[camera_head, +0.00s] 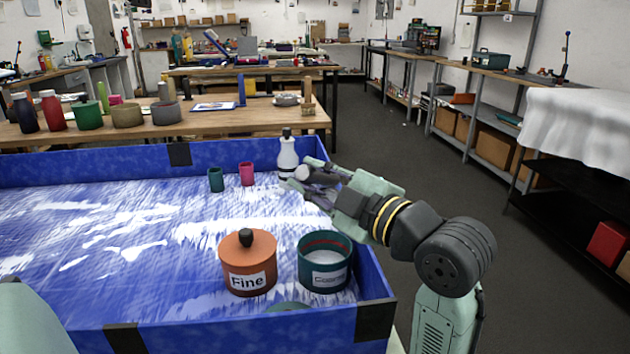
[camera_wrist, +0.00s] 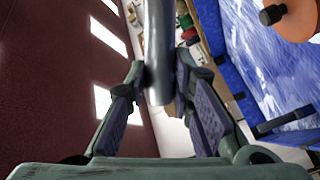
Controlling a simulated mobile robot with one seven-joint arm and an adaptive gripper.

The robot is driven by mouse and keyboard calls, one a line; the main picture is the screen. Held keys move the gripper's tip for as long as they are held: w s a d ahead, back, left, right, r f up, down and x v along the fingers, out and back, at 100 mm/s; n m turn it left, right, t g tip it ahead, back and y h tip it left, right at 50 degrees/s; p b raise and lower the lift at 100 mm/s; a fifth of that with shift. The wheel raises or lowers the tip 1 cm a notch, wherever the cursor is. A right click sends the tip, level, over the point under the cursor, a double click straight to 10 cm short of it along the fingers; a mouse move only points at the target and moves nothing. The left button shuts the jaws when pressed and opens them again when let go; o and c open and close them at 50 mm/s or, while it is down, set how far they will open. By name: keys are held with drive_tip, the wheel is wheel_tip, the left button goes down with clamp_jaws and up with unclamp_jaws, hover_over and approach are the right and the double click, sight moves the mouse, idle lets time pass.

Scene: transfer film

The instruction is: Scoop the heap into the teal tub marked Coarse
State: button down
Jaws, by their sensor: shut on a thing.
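My gripper (camera_head: 322,180) is shut on a grey rounded tool (camera_head: 318,177), apparently a scoop's handle; its far end is hard to make out. In the wrist view my gripper (camera_wrist: 165,85) has the grey tool (camera_wrist: 158,45) upright between its fingers. It is held above the right side of the blue tray, in front of the white bottle. The teal tub (camera_head: 324,272) stands open near the tray's front right, below and nearer than my gripper. Its label is faint, and a reddish band shows inside. I cannot make out the heap.
The blue-walled tray (camera_head: 100,170) has white streaks over its floor. An orange lidded tub marked Fine (camera_head: 247,262) stands left of the teal tub. A white bottle (camera_head: 287,158), a pink cup (camera_head: 247,174) and a small teal cup (camera_head: 216,180) stand at the back. The tray's left is clear.

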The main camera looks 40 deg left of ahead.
drive_tip(key=shift+s+d+f+n+b, duration=0.15)
drive_tip(key=shift+s+f+n+b, duration=0.3)
drive_tip(key=shift+b, duration=0.55)
drive_tip(key=shift+s+f+b, duration=0.1)
drive_tip(key=shift+f+b, duration=0.2)
drive_tip(key=shift+b, duration=0.35)
drive_tip(key=shift+s+d+f+n+y+b, duration=0.1)
drive_tip(key=shift+s+f+n+y+b, duration=0.2)
drive_tip(key=shift+b, duration=0.3)
drive_tip(key=shift+s+d+f+n+b, duration=0.1)
drive_tip(key=shift+f+n+b, duration=0.15)
drive_tip(key=shift+b, duration=0.4)
drive_tip(key=shift+s+f+n+b, duration=0.15)
drive_tip(key=shift+f+n+b, duration=0.15)
drive_tip(key=shift+b, duration=0.3)
drive_tip(key=shift+r, duration=0.3)
